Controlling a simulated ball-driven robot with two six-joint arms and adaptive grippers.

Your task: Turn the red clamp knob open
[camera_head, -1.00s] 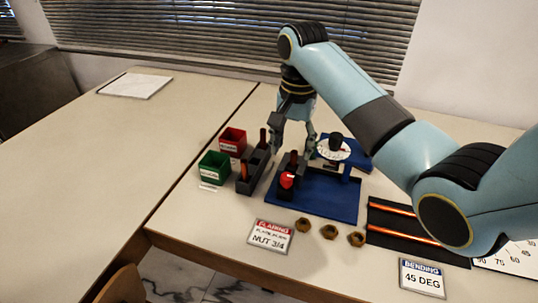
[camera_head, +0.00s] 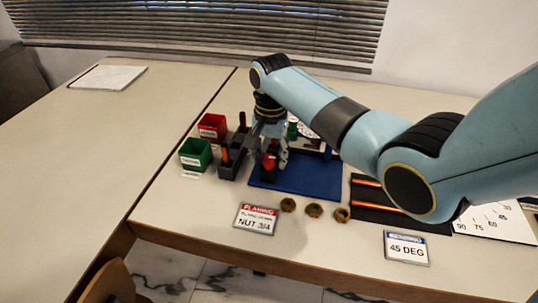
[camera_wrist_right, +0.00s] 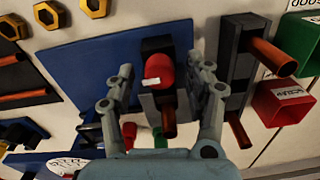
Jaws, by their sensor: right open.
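The red clamp knob (camera_head: 268,163) sits on a dark block at the left end of the blue base plate (camera_head: 310,183). The knob also shows in the right wrist view (camera_wrist_right: 158,68), with a small white mark on it. My right gripper (camera_head: 267,150) is open, coming down from above around the clamp. In the right wrist view its two fingers (camera_wrist_right: 163,75) stand on either side of the knob with gaps; I see no contact. A copper tube end (camera_wrist_right: 169,128) shows below the knob. My left gripper is not in view.
A dark rack (camera_head: 232,162) with upright copper tubes stands close left of the clamp. Beyond it are the green bin (camera_head: 195,153) and red bin (camera_head: 212,125). Several brass nuts (camera_head: 314,211) and a flaring sign (camera_head: 256,219) lie in front. My arm partly hides the dial.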

